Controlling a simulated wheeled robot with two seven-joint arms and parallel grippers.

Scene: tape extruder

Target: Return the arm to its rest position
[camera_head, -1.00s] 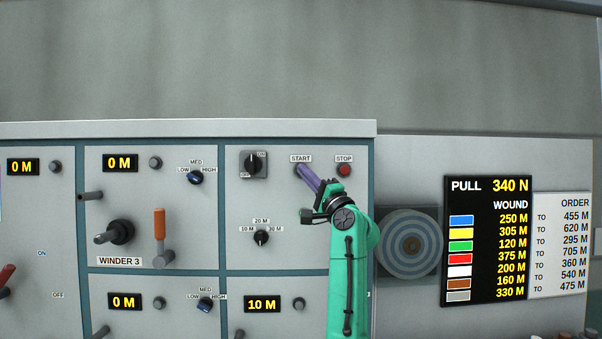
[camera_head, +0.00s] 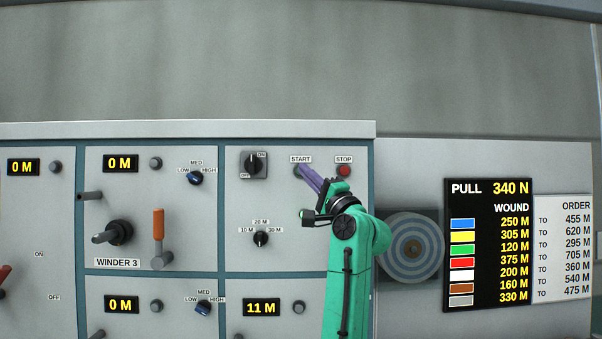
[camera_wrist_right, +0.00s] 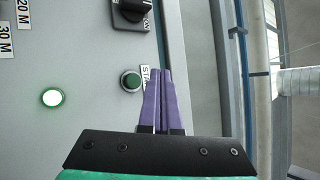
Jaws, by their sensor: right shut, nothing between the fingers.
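My right arm, green with purple fingers, rises from the bottom of the head view. Its gripper (camera_head: 301,170) is shut and empty, with the tips just below the START label. In the right wrist view the two fingers (camera_wrist_right: 160,74) lie together beside the green START button (camera_wrist_right: 130,81). The button shows clear of the fingers there. In the head view the fingertips largely cover the button. A lit green lamp (camera_head: 303,214) shows just left of my wrist; it glows in the wrist view too (camera_wrist_right: 52,97). My left gripper is not in view.
The red STOP button (camera_head: 344,170) is right of the fingers. A black ON/OFF switch (camera_head: 253,165) and a length dial (camera_head: 261,239) are to the left. A striped disc (camera_head: 411,247) is right of my forearm. Levers (camera_head: 158,237) stick out of the panel.

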